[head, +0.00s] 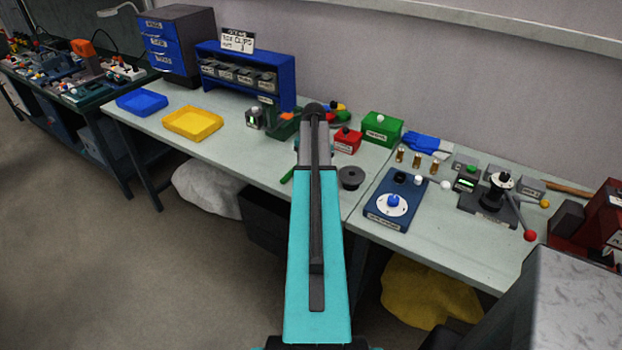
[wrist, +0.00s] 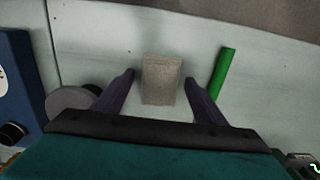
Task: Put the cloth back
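A rectangular grey-brown piece with a rough surface (wrist: 162,82) lies on the pale bench in the wrist view; it may be the folded cloth, but I cannot be sure. My gripper (wrist: 159,78) is open, with one finger on each side of this piece and visible gaps between. In the head view my arm hides the gripper and this piece. A crumpled blue cloth-like item (head: 428,144) lies on the bench near the wall, right of a green box (head: 381,128).
A green strip (wrist: 222,73) lies right of my fingers, and a dark round disc (wrist: 70,101) lies left. A blue device (head: 390,222) stands on the right bench. Blue (head: 142,102) and yellow (head: 192,122) trays sit at left.

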